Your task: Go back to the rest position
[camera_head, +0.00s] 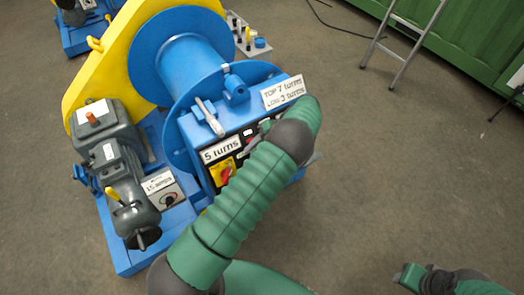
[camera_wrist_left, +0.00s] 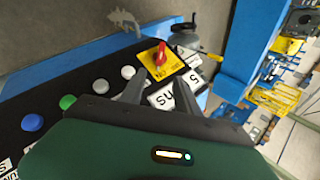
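The blue winch machine's control panel (camera_head: 225,150) faces my left arm, which crosses in front and hides part of it. My left gripper (camera_head: 255,143) is close to the panel face. In the left wrist view its two dark fingers (camera_wrist_left: 160,78) are apart with nothing gripped between them. The red rotary switch (camera_wrist_left: 161,55) on a yellow plate lies just beyond the fingertips; it also shows in the head view (camera_head: 226,174). My right gripper (camera_head: 412,277) is low at the right, away from the machine; its fingers are not clear.
A blue drum (camera_head: 190,65), yellow guard (camera_head: 105,65) and grey motor (camera_head: 105,145) belong to the machine. White, green and blue buttons (camera_wrist_left: 68,102) line the panel. A ladder (camera_head: 415,40) and green container (camera_head: 470,45) stand behind. The floor at right is open.

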